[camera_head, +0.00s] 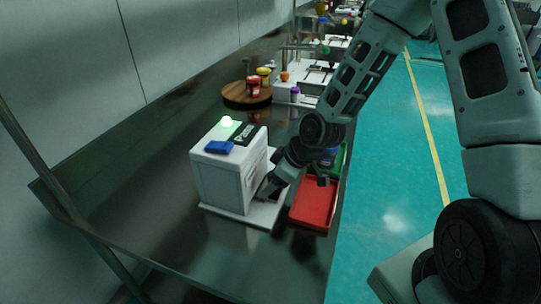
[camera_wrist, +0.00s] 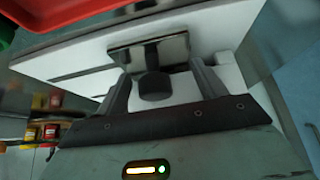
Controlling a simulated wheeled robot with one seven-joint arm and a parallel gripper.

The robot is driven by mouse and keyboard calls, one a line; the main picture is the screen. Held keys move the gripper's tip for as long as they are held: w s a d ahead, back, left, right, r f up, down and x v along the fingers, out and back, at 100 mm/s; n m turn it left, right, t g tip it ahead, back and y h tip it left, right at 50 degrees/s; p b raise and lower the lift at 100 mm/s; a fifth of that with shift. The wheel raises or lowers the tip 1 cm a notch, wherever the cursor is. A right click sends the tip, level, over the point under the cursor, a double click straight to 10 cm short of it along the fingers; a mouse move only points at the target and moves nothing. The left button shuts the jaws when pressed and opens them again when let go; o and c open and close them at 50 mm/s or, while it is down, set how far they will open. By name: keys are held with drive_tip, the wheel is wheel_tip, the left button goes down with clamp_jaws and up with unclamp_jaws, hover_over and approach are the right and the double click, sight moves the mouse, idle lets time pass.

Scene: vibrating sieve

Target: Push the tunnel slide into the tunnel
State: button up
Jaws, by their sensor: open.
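The white box-shaped machine (camera_head: 222,178) stands upright on a white base plate on the counter, with a green light on top. My gripper (camera_head: 264,190) is low at its right side. In the wrist view my gripper (camera_wrist: 160,72) is open, one finger on each side of a dark rounded knob (camera_wrist: 153,87). Behind the knob is a dark shiny plate (camera_wrist: 123,54) against the white machine, which looks like the front of the tunnel slide. I cannot tell whether the fingers touch the knob. The tunnel's opening is not clearly seen, and my arm hides part of this side.
A red tray (camera_head: 315,203) lies right of the machine, close to my gripper, with a green container (camera_head: 341,158) behind it. A blue item (camera_head: 219,147) lies on the machine's top. A round wooden board (camera_head: 236,96) with jars stands farther back. The counter's front left is clear.

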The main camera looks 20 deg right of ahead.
drive_tip(key=o, duration=0.5)
drive_tip(key=shift+r, duration=0.1)
drive_tip(key=shift+p+v, duration=0.8)
drive_tip(key=shift+p, duration=0.05)
drive_tip(key=p+v, duration=0.6)
drive_tip(key=v, duration=0.1)
drive_tip(key=shift+r, duration=0.1)
